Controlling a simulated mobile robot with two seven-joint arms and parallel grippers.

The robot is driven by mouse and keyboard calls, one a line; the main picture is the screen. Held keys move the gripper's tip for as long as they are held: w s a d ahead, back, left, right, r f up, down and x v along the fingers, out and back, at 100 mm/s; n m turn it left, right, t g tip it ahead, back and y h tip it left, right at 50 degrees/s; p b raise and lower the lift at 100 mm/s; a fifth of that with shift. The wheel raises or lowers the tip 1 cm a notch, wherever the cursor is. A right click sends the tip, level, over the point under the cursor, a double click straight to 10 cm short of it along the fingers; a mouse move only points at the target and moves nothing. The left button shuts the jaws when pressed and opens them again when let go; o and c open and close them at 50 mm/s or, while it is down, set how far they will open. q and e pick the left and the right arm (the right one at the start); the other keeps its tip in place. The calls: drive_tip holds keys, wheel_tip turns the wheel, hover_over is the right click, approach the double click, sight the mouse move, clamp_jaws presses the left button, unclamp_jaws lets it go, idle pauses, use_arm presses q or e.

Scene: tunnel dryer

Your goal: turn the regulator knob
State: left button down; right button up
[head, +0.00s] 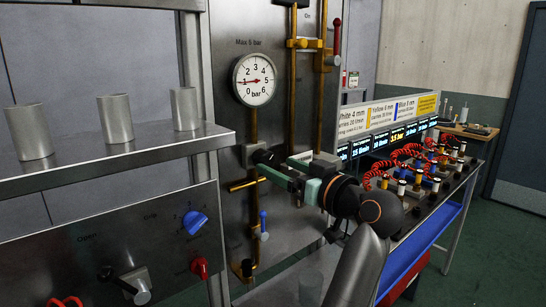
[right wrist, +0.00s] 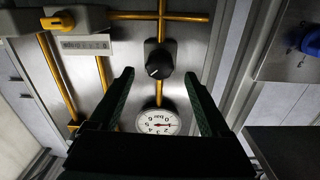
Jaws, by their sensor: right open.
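The regulator knob (right wrist: 158,62) is black and round with a white mark, set on the steel panel on a brass pipe. In the head view the knob (head: 262,156) sits below the gauge, partly hidden by my gripper. My right gripper (head: 274,166) is open and empty, reaching in from the right. In the right wrist view its fingertips (right wrist: 159,77) are spread to either side of the knob's line, and the knob shows between and beyond them. I see no clear contact. The pressure gauge (head: 255,79) has its red needle near 1. My left gripper is not in view.
Brass pipes (head: 293,100) run up the panel, with a red lever (head: 337,37) and a blue lever (head: 263,226). A steel shelf (head: 120,160) with metal cups juts out at left. A control panel with a blue knob (head: 194,222) is below. Red hoses (head: 380,170) lie at right.

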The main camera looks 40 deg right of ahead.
sight(268, 161)
drive_tip(key=shift+w+a, duration=0.1)
drive_tip(key=shift+w, duration=1.45)
clamp_jaws()
